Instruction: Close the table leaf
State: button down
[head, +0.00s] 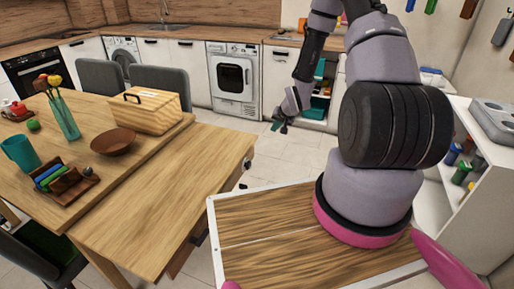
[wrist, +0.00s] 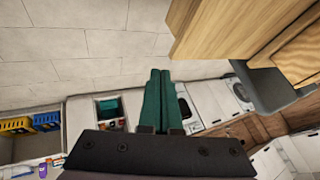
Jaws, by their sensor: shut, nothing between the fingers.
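The wooden table (head: 88,174) stands at the left in the head view. Its leaf (head: 165,205) is a lighter flat board on the near right side, sticking out from beside the main top and looking slightly lower than it. My gripper (head: 284,126) is in the air beyond the table's right end, apart from the leaf. In the wrist view my gripper (wrist: 157,98) shows its green fingers together and empty. A wooden part of the table (wrist: 225,28) shows at the upper right there, clear of the fingers.
On the main top are a wooden bread box (head: 146,112), a brown bowl (head: 113,141), a teal mug (head: 20,153) and a vase (head: 64,118). Grey chairs (head: 160,80) stand behind the table. Open tiled floor (head: 295,155) lies right of the table. A white shelf (head: 470,165) stands at the right.

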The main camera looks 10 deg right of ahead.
jog(key=w+a+f, duration=0.3)
jog(key=f, duration=0.3)
jog(key=w+a+f, duration=0.3)
jog(key=w+f, duration=0.1)
jog(key=f, duration=0.3)
jog(key=shift+f+m+y, duration=0.3)
